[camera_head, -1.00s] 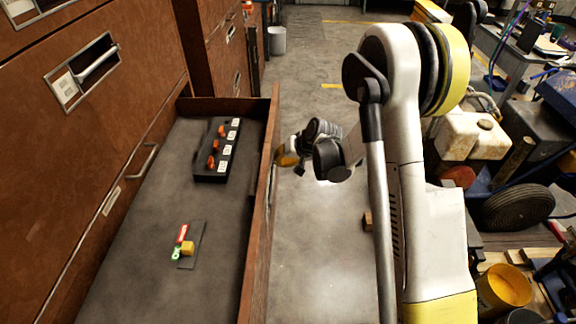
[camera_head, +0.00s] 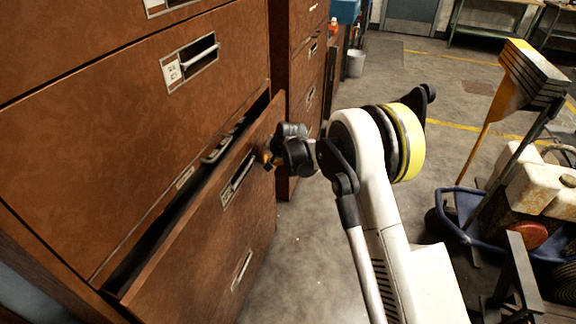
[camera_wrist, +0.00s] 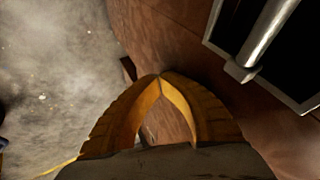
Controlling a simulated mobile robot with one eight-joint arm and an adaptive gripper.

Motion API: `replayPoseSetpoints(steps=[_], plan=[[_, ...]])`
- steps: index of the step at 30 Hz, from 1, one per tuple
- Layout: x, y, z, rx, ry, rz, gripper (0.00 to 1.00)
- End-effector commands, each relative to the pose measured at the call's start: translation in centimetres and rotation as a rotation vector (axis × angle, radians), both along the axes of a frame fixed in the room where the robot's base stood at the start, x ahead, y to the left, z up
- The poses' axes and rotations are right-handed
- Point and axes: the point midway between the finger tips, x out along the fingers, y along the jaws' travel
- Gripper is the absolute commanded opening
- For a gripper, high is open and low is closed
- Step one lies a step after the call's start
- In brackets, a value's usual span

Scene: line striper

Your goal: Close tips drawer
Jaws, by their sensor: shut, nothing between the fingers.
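The tips drawer (camera_head: 212,225) is the brown wooden drawer low in the cabinet, with a metal pull and label holder (camera_head: 238,180) on its front. In the wrist view my yellow fingertips (camera_wrist: 160,77) meet against the brown front (camera_wrist: 185,45), left of the metal handle (camera_wrist: 266,40); exact contact is unclear.
The brown cabinet (camera_head: 110,120) rises above and behind the drawer, with a second cabinet (camera_head: 300,70) beyond it. The concrete floor (camera_head: 305,245) is open right of the drawer. A cart with a white container (camera_head: 540,190) and a yellow stand (camera_head: 520,80) are at the right.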

Motion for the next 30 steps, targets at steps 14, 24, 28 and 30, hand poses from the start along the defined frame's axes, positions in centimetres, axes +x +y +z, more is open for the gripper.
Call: replayPoseSetpoints(steps=[14,24,28,30], plan=[[2.1,6.4,0.0,0.001,0.000,0.000,0.00],[2.3,6.9,0.0,0.001,-0.002,0.000,0.00],[2.3,6.9,0.1,0.001,-0.002,0.000,0.00],[2.3,6.8,0.1,0.001,-0.002,0.000,0.00]])
